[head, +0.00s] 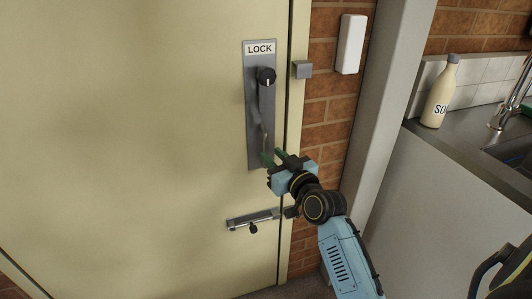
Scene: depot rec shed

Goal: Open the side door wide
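The side door (130,130) is a large cream panel filling the left of the head view, and it looks closed against its frame at the right. A grey plate marked LOCK (259,49) carries a dark round knob (265,75) and an upright pull handle (265,112) below it. Lower down is a slide bolt (250,220) with a small dark knob; my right arm is close to its right end, so I cannot tell whether it is engaged. My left gripper is out of view.
A white box (351,44) is on the brick wall beside a grey post (390,100). A counter (460,140) at the right holds a soap bottle (440,92), a tap and a sink.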

